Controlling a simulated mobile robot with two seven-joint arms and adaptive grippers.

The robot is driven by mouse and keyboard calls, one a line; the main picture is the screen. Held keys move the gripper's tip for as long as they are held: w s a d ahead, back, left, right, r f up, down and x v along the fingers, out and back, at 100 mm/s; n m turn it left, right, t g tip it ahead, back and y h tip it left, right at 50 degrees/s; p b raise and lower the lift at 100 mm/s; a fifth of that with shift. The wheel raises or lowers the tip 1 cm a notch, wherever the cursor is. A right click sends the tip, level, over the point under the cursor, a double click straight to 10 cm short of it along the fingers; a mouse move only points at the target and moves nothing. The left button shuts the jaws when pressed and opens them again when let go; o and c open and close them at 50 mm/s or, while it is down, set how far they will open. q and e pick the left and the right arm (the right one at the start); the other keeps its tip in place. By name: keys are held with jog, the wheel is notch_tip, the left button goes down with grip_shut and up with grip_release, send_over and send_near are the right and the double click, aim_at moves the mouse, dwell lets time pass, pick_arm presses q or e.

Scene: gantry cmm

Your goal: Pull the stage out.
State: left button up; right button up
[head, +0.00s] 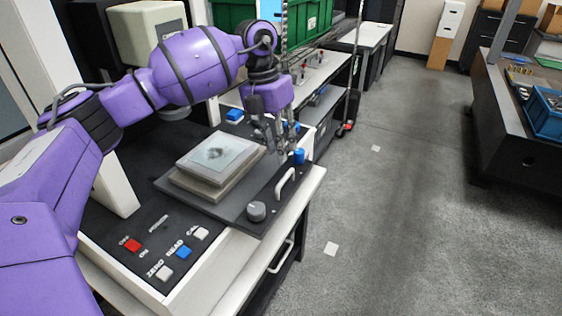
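The stage (240,217) is a dark flat plate on the machine's bed, with a pale square block (218,157) on top. A white bar handle (285,184) stands at its right edge, between a dark grey knob (257,211) and a blue knob (298,157). My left gripper (277,148) points down above the stage's far right corner, just beyond the handle and close to the blue knob. Its fingers look apart, with nothing seen between them. It does not hold the handle. My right gripper is out of view.
Red, blue and white buttons (183,252) sit on the near panel. A lower white handle (281,257) is on the machine's front. A green crate (307,20) and benches stand behind. A dark table (512,120) is at the right.

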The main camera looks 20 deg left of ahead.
pick_arm(q)
jog(key=shift+a+r, duration=0.25)
jog(key=shift+r, duration=0.85)
jog(key=shift+a+r, duration=0.25)
jog(key=shift+r, duration=0.85)
